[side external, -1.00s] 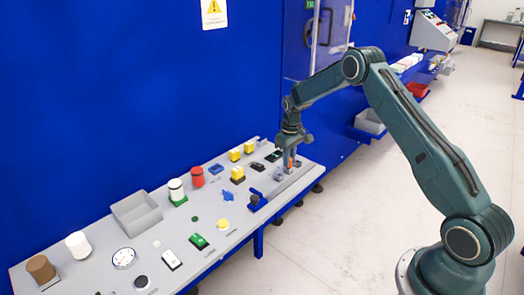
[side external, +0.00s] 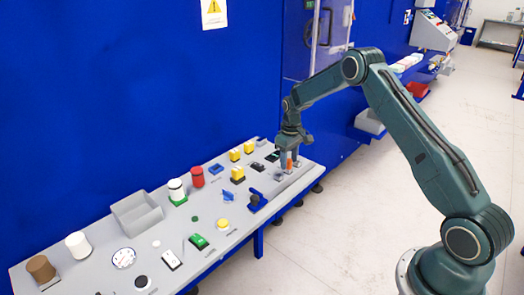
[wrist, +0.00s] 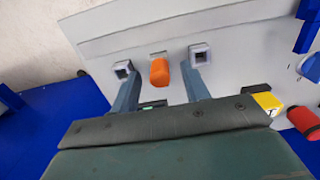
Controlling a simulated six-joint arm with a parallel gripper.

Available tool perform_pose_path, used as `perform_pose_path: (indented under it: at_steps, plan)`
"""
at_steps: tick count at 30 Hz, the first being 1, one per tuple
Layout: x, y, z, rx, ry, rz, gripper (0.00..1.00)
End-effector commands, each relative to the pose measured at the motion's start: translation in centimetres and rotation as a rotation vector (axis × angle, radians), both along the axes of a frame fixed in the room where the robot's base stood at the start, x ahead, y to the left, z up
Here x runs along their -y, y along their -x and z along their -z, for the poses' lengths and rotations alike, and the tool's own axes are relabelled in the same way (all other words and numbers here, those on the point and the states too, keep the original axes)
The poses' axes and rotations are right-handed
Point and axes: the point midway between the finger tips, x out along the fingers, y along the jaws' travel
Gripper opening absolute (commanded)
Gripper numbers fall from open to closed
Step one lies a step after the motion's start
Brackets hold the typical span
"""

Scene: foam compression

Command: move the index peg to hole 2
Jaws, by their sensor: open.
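The orange index peg (wrist: 159,72) stands on the grey panel between my two fingers in the wrist view. My gripper (wrist: 161,61) is open, with a visible gap on each side of the peg. In the side view my gripper (side external: 289,163) is low over the far right end of the panel, and the orange peg (side external: 290,161) shows by its fingers. A small pale patch is just behind the peg in the wrist view. The holes are too small or hidden, so I cannot tell which one is hole 2.
The grey panel (side external: 95,264) carries several controls left of my gripper. A blue wall (side external: 120,100) rises behind the panel.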

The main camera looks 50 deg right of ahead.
Motion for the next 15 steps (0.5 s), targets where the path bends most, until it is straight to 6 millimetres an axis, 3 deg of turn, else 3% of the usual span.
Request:
perform_pose_path:
  at_steps: [8, 15]
  plan:
    - [0.0, -0.1, -2.7, 0.004, 0.001, 0.000, 0.46]
    - [0.0, -0.1, -6.7, 0.005, 0.002, 0.000, 0.46]
